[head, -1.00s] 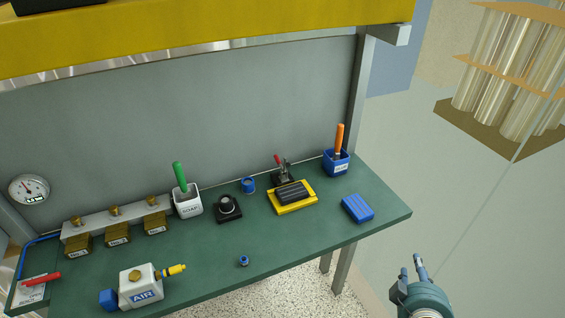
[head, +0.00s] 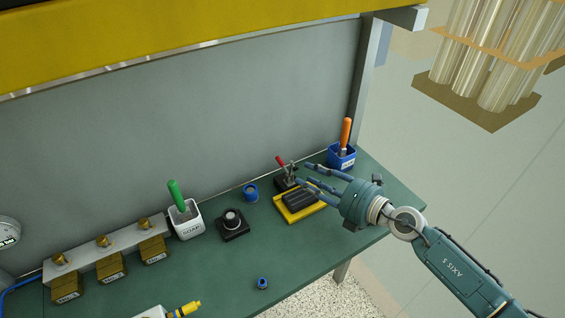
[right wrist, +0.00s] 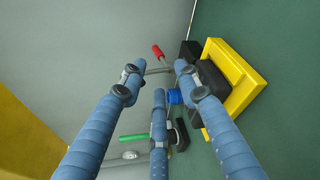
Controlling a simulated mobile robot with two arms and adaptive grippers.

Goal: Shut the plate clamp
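The plate clamp (head: 287,178) stands at the back of the bench behind the yellow plate (head: 285,214). Its red-tipped handle (head: 280,160) points up and leans left. A black block (head: 301,200) lies on the yellow plate. My right gripper (head: 304,174) has three blue fingers spread open and empty, just right of the clamp and above the plate. In the right wrist view the red handle (right wrist: 158,51) shows beyond the fingertips, between two fingers, apparently untouched. The clamp's base is partly hidden there. My left gripper is not in view.
A blue cup (head: 341,156) with an orange-handled tool stands right of the clamp. Left are a blue ring (head: 250,193), a black knob unit (head: 232,223) and a white soap cup (head: 186,220) with a green handle. The front middle of the bench is mostly clear.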

